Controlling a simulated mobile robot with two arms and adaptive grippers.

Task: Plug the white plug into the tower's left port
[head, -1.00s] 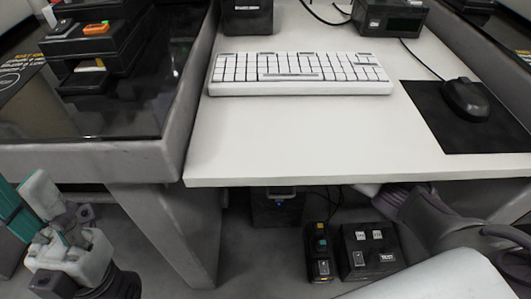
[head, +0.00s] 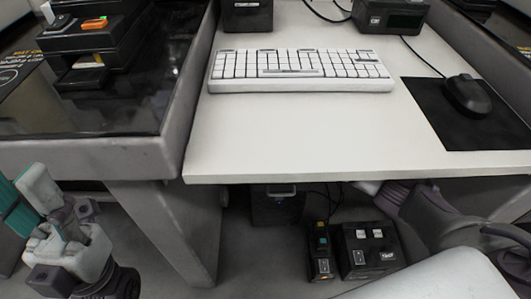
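A dark tower-like box (head: 276,207) stands on the floor under the white table, its top partly hidden by the table edge. Its ports cannot be made out. I cannot pick out a white plug. My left gripper (head: 62,245) is at the lower left, apart from the table and the box; whether its fingers are open or shut is unclear. My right arm reaches in from the right and goes under the table edge, where its gripper is hidden.
Two dark units with switches, a narrow one (head: 320,255) and a wider one (head: 370,262), sit on the floor. A white keyboard (head: 300,72) and a black mouse (head: 467,95) are on the table (head: 300,135). A grey table leg (head: 165,225) stands between my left gripper and the box.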

